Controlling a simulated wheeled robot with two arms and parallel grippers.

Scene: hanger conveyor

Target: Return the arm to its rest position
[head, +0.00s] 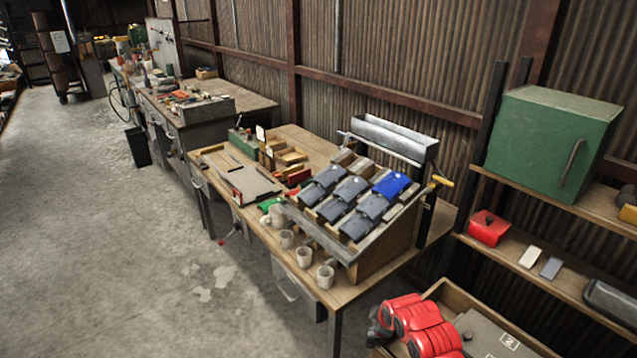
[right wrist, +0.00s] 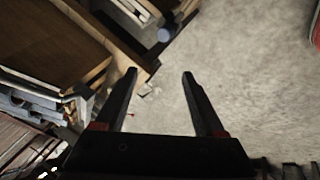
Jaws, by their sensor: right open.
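My right gripper (right wrist: 159,74) shows in the right wrist view. The fingers point toward the floor, beside a wooden edge (right wrist: 92,75) at the left of that view. My left gripper is in neither view.
A workbench (head: 352,290) carries a sloped rack with several grey pouches and one blue pouch (head: 391,184). Mugs (head: 304,257) line its front edge. Shelves at right hold a green box (head: 549,142) and a red box (head: 489,228). The floor (head: 120,260) at left is clear.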

